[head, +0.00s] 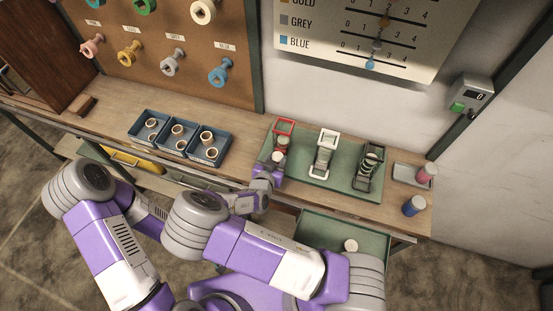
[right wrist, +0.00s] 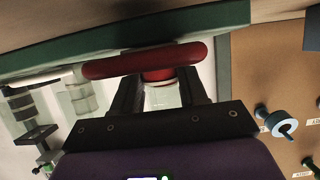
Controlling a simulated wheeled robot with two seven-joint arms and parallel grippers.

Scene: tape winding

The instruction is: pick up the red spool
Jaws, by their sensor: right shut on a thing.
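The red spool, a pale cylinder with a red band, is at the red-framed stand (head: 284,127) on the green mat, and only its pale top (head: 281,142) shows clearly in the head view. My right gripper (head: 271,172) is at the front of this stand. In the right wrist view the red spool (right wrist: 162,97) sits between the two dark fingers, and my right gripper (right wrist: 163,98) is shut on it. The stand's red bar (right wrist: 145,60) crosses in front and hides part of the spool. My left gripper is out of sight.
A white stand (head: 324,155) and a black stand (head: 369,168) are close on the right. Blue trays (head: 178,150) with rings stand on the left. A pink-red roll (head: 426,172) and a blue roll (head: 414,205) stand at the right end. An open green drawer (head: 325,231) juts out in front.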

